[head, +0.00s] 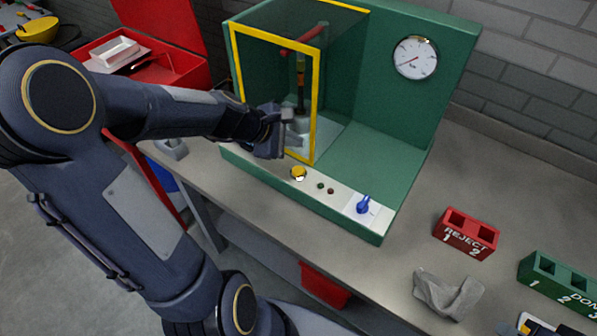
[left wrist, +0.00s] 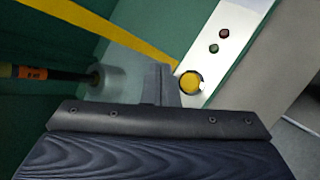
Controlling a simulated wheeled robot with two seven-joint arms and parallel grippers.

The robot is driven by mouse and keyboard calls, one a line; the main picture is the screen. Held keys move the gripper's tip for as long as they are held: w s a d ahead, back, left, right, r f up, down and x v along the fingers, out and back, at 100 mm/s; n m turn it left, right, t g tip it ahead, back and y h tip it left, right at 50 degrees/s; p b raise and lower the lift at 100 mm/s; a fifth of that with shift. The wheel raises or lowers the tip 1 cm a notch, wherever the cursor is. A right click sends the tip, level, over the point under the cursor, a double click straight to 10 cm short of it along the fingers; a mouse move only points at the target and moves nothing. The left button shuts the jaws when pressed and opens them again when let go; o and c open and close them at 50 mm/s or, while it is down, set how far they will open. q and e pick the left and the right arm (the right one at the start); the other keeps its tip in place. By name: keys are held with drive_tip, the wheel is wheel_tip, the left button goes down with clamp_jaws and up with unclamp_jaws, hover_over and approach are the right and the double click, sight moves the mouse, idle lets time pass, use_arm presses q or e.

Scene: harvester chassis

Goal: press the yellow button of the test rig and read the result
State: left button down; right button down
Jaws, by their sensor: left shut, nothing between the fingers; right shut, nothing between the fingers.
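The green test rig (head: 395,135) stands on the bench. Its yellow button (head: 298,173) is on the pale front strip; it also shows in the left wrist view (left wrist: 190,82). Beside it are a small green lamp (head: 320,185) and a small red lamp (head: 331,191), both looking dark. The round gauge (head: 415,57) is on the back panel; its reading is too small to tell. My left gripper (head: 296,133) is shut and empty, in front of the yellow-framed guard, close to the button. In the wrist view its fingertips (left wrist: 166,88) appear beside the button; contact cannot be told. My right gripper is not in view.
A dark part with an orange band (head: 300,95) stands inside the guard. A blue switch (head: 363,204) is right of the lamps. A red REJECT block (head: 466,234), a green block (head: 560,284) and a grey crumpled cloth (head: 448,293) lie right. An open red toolbox (head: 150,62) is left.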

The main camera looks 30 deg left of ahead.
sight(294, 172)
use_arm(q)
wheel_tip(294, 172, down, 7)
drive_tip(key=b, duration=0.6)
drive_tip(key=shift+f, duration=0.2)
idle(1.5)
drive_tip(key=shift+f+b, duration=0.4)
drive_tip(key=shift+b, duration=0.2)
drive_tip(key=shift+f+b, duration=0.45)
drive_tip(key=shift+f, duration=0.05)
drive_tip(key=shift+r, duration=0.1)
idle(0.5)
drive_tip(key=shift+r+p, duration=0.85)
drive_tip(key=shift+r, duration=0.1)
wheel_tip(294, 172, up, 5)
drive_tip(key=p, duration=0.5)
